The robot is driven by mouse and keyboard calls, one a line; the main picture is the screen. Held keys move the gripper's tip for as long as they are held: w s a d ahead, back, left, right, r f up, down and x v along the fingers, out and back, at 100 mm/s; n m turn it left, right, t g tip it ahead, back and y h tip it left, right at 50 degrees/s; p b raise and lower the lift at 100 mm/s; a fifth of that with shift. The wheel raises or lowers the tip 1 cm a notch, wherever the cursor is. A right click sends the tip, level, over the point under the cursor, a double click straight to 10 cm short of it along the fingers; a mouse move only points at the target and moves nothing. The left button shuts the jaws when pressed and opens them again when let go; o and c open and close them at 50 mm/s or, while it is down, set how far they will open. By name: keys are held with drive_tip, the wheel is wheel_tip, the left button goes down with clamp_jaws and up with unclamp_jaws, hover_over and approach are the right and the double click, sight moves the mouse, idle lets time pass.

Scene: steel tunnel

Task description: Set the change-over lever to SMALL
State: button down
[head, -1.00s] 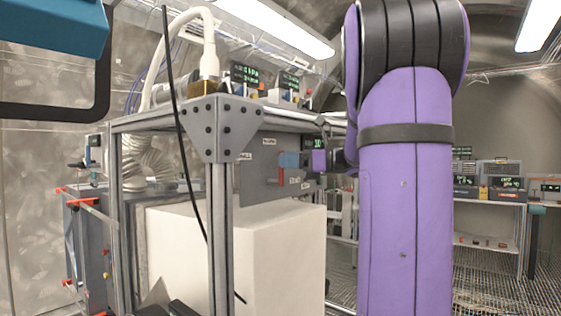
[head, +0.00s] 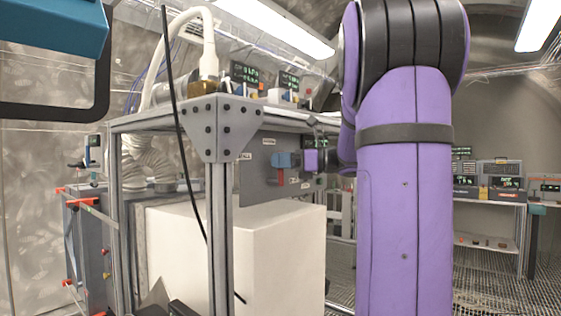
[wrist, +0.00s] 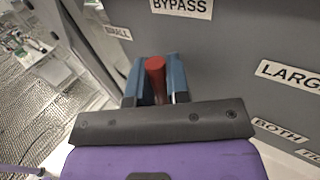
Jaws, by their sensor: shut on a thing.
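The change-over lever shows as a red handle (wrist: 155,75) between my gripper's blue fingers in the wrist view, and part of the red lever (head: 279,178) shows below the gripper in the head view. My gripper (wrist: 156,82) is shut on the lever; in the head view its blue fingers (head: 285,160) are in front of the grey panel (head: 256,180). The SMALL label (wrist: 118,32) is to the left of the lever and BYPASS (wrist: 181,8) is above it. LARGE (wrist: 290,76) is to the right. The lever's pivot is hidden.
A metal frame post (head: 221,240) and corner plate (head: 221,128) stand left of the panel. A large white box (head: 280,250) sits below it. A black cable (head: 181,130) hangs in front.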

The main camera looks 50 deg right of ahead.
sight(253, 177)
drive_tip(key=shift+a+n+g+h, duration=0.4)
drive_tip(key=shift+a+n+g, duration=0.25)
drive_tip(key=shift+n, duration=0.35)
drive_tip(key=shift+s+a+f+n+g+h, duration=0.1)
drive_tip(key=shift+a+f+n+g+h, duration=0.2)
drive_tip(key=shift+a+n+h, duration=0.5)
drive_tip(key=shift+s+a+f+n+g+h, duration=0.1)
drive_tip(key=shift+a+f+n+g+h, duration=0.35)
drive_tip(key=shift+n+h, duration=0.45)
drive_tip(key=shift+a+f+n+h, duration=0.25)
drive_tip(key=shift+n+h, duration=0.05)
drive_tip(key=shift+n, duration=0.4)
drive_tip(key=c, duration=1.1)
unclamp_jaws()
